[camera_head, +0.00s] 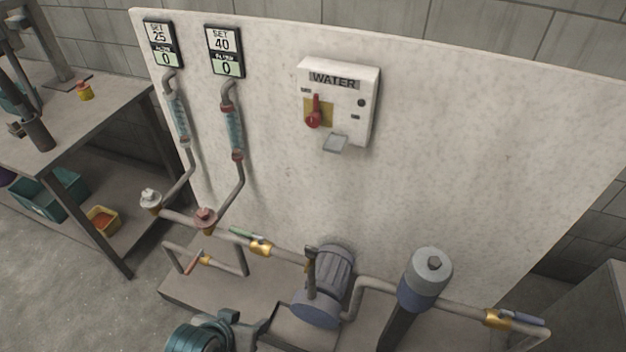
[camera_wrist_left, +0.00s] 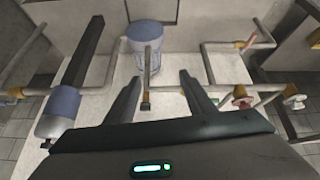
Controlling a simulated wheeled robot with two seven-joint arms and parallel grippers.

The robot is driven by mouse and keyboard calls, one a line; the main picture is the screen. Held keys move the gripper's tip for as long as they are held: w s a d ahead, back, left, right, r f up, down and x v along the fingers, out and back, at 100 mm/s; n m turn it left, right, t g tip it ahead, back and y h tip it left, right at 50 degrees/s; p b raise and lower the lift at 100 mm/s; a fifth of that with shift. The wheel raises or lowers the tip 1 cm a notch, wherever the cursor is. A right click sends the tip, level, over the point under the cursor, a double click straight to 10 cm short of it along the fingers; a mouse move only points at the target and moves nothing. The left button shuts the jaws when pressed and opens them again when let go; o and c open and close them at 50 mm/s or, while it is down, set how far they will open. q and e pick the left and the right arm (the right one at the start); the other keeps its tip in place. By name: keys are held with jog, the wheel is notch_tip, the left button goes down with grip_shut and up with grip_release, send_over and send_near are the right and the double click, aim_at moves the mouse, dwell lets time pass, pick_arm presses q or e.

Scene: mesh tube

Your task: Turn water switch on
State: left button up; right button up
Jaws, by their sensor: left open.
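The white WATER switch box (camera_head: 365,88) is mounted on the pale upright panel in the head view. Its red handle (camera_head: 313,112) sits on a yellow plate on the box's left side and points upward. My left gripper (camera_head: 252,322) is low at the bottom of the head view, far below the box and close to the pump. In the left wrist view its two fingers (camera_wrist_left: 160,92) are spread apart with nothing held between them. The red handle cannot be made out in the left wrist view. My right gripper is in neither view.
A grey-blue pump (camera_head: 335,270) and a filter cylinder (camera_head: 427,280) stand along the pipework below the panel. A red valve wheel (camera_head: 205,218) and a white one (camera_head: 150,200) are at left. A workbench (camera_head: 85,125) stands further left. The panel around the box is clear.

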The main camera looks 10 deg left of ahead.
aim_at(312, 123)
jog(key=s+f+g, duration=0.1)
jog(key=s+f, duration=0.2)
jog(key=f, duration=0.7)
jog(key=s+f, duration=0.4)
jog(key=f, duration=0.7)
pick_arm(q)
jog(key=w+d+r+n+t, duration=0.1)
jog(key=w+r+n+t, duration=0.1)
jog(key=w+r, duration=0.6)
jog(key=w+d+r+n+t+h, duration=0.1)
jog(key=w+d+r+n+t, duration=0.1)
jog(key=w+r+t, duration=0.3)
jog(key=w+d+r+n+t+h, duration=0.1)
jog(key=w+r+t, duration=0.3)
jog(key=w+r, duration=0.7)
jog(key=shift+w+d+r+n, duration=0.2)
jog(key=shift+w+d+n, duration=0.3)
jog(key=shift+w, duration=1.3)
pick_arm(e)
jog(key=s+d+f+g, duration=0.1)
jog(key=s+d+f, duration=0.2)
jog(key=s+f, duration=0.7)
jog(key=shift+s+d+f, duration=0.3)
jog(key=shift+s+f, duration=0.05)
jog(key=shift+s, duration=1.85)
pick_arm(q)
jog(key=shift+w+a, duration=0.1)
